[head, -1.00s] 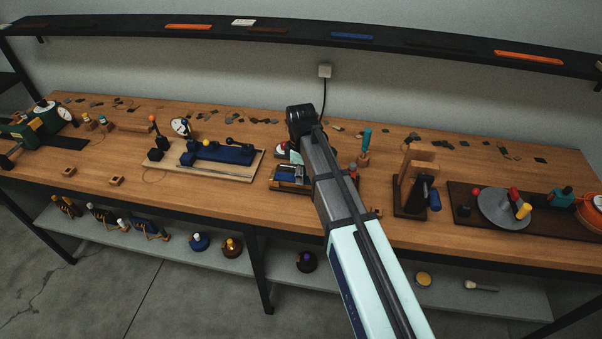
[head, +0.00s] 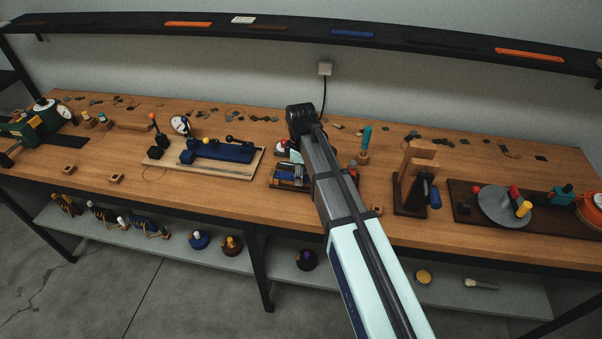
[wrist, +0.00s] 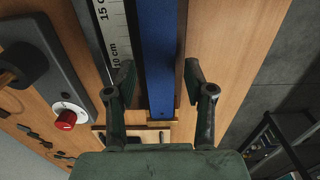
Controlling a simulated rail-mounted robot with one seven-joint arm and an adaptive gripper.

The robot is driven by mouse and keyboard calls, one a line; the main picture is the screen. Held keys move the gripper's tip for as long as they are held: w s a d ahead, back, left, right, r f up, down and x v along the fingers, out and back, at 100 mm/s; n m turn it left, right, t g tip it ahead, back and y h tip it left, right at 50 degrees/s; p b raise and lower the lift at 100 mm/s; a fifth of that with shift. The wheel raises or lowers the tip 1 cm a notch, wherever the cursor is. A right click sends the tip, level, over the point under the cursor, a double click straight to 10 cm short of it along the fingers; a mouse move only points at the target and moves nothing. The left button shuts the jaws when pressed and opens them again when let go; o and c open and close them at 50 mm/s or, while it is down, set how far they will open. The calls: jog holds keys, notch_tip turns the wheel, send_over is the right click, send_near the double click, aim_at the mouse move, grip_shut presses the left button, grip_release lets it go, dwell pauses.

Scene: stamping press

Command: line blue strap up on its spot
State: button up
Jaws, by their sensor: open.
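A long blue strap (wrist: 160,55) lies lengthwise in the wrist view, in a brown-edged holder beside a ruler scale (wrist: 113,35) marked 10 cm and 15 cm. My gripper (wrist: 158,78) is open, with one finger on each side of the strap; I cannot tell whether either finger touches it. The near end of the strap stops short of the holder's end. In the head view a blue piece shows in the small fixture (head: 291,183) beside my arm, partly hidden. My gripper cannot be made out clearly there.
A grey block with a red knob (wrist: 65,120) stands left of the ruler in the wrist view. In the head view a blue clamp fixture (head: 222,151) is to the left and a wooden press (head: 415,170) to the right. A shelf (head: 270,29) holds coloured strips.

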jog(key=shift+r, duration=0.1)
jog(key=shift+r+p, duration=2.2)
jog(key=shift+r, duration=1.25)
